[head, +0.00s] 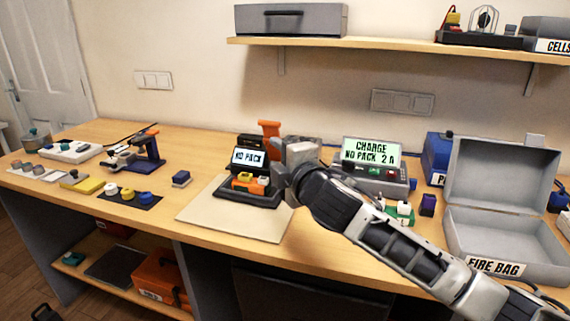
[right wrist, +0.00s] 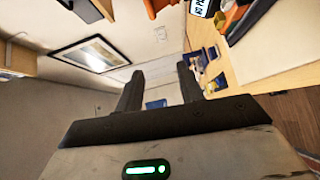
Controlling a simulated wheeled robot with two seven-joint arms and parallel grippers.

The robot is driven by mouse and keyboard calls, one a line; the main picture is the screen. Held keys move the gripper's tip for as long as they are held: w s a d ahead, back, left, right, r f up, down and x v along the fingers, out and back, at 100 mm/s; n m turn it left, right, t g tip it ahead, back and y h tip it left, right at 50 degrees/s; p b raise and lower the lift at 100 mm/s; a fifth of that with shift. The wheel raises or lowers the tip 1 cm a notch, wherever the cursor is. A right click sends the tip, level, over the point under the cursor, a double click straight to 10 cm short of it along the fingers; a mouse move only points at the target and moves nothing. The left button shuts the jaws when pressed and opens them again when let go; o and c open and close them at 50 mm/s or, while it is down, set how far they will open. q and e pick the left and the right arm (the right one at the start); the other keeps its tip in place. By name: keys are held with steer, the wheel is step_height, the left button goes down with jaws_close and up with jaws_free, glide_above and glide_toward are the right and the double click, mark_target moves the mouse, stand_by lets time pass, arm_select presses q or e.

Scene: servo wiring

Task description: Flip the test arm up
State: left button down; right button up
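The tester with a "NO PACK" screen (head: 248,157) stands on the pale mat, with an orange and yellow block (head: 250,181) on its dark base. An orange T-shaped handle (head: 269,128), likely the test arm, stands upright at the tester's right rear. My right gripper (head: 282,168) is beside the tester's right side, close to the handle; whether it touches cannot be told. The right wrist view shows its two fingers (right wrist: 160,92) apart with nothing between them. An orange part (right wrist: 155,5) shows at that view's top edge. My left gripper is out of view.
A charger (head: 375,170) reading "CHARGE NO PACK" stands right of the tester, partly behind my right forearm. The open fire bag box (head: 500,225) is further right. A shelf (head: 400,45) hangs above. The mat's front (head: 225,222) is bare.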

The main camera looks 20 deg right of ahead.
steer(key=shift+v, duration=1.45)
